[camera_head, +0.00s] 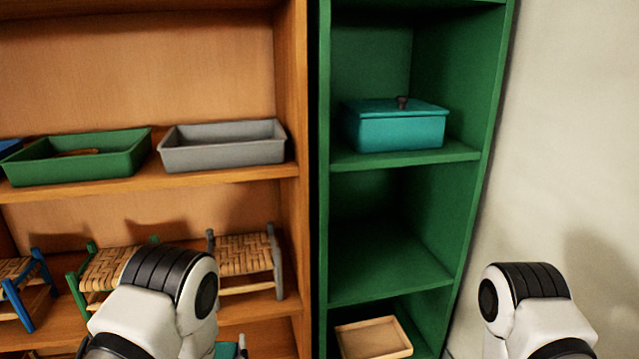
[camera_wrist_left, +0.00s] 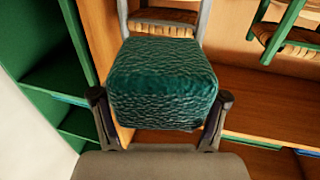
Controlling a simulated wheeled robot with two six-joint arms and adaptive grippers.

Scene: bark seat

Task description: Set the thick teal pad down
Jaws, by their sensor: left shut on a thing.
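The thick teal pad (camera_wrist_left: 162,82), a leathery block with a wrinkled surface, fills the middle of the left wrist view. My left gripper (camera_wrist_left: 160,100) is shut on it, with one dark finger against each side. In the head view only a small teal bit, likely the pad (camera_head: 226,351), shows at the bottom edge beside my left arm, which hides the gripper. I cannot tell whether the pad touches anything beneath it. My right arm shows at lower right in the head view, but its gripper is out of view.
The wooden shelf unit (camera_head: 289,100) holds a green tray (camera_head: 80,162), a grey tray (camera_head: 225,153) and woven stools (camera_head: 245,255). The green cabinet (camera_head: 405,158) holds a lidded teal box (camera_head: 398,130) above, an empty middle shelf (camera_head: 390,270), and a shallow wooden tray (camera_head: 373,338) below.

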